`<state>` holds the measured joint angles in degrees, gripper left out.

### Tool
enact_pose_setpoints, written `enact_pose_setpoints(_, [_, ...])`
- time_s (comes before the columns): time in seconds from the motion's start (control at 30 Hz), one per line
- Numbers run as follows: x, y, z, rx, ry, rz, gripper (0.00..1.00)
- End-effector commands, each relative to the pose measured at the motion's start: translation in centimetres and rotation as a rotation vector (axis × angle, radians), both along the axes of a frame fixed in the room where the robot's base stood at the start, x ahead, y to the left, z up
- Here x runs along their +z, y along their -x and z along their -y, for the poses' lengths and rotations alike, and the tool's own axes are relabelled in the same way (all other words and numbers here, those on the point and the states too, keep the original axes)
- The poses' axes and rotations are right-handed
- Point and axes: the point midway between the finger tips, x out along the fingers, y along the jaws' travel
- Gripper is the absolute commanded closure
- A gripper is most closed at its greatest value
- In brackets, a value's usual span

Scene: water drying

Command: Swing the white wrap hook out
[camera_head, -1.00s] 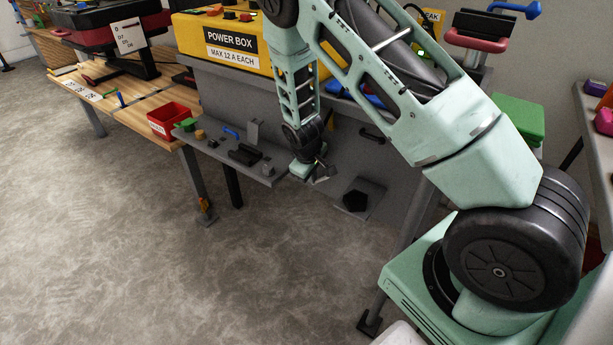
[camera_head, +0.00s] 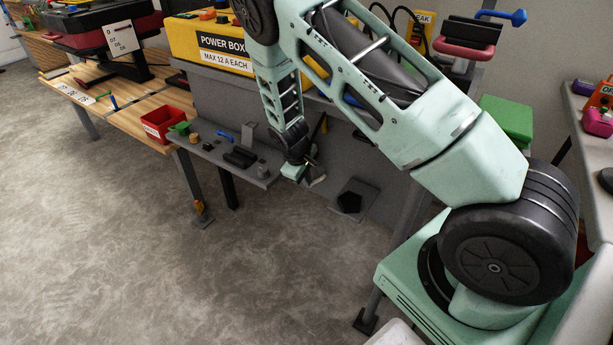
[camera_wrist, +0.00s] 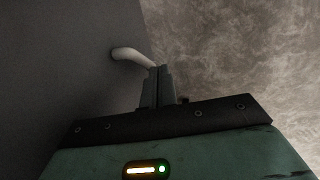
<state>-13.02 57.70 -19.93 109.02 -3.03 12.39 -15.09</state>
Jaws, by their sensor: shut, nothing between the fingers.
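The white wrap hook (camera_wrist: 128,53) shows in the wrist view as a short curved white rod coming out of a dark grey panel (camera_wrist: 55,60). Its free end reaches to the tips of my gripper (camera_wrist: 159,70). I cannot tell whether they touch. The fingers are shut together with nothing between them. In the head view my gripper (camera_head: 314,174) is low in front of the grey bench panel (camera_head: 395,190). I cannot make out the hook there.
A grey shelf (camera_head: 262,180) with small parts is just left of my gripper. A black hexagonal piece (camera_head: 349,203) on a grey plate is to the right. A red bin (camera_head: 163,122) stands on the wooden table. The concrete floor (camera_head: 130,260) in front is clear.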

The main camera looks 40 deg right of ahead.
Motion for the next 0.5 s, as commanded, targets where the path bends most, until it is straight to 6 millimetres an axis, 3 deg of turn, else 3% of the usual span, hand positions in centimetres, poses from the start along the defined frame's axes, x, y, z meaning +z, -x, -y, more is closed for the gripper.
enact_pose_setpoints(0.4, [-1.0, 0.0, 0.1, 0.001, 0.105, -0.282, 1.0])
enact_pose_setpoints(0.5, [-1.2, 0.2, 0.2, -0.001, 0.102, -0.28, 1.0])
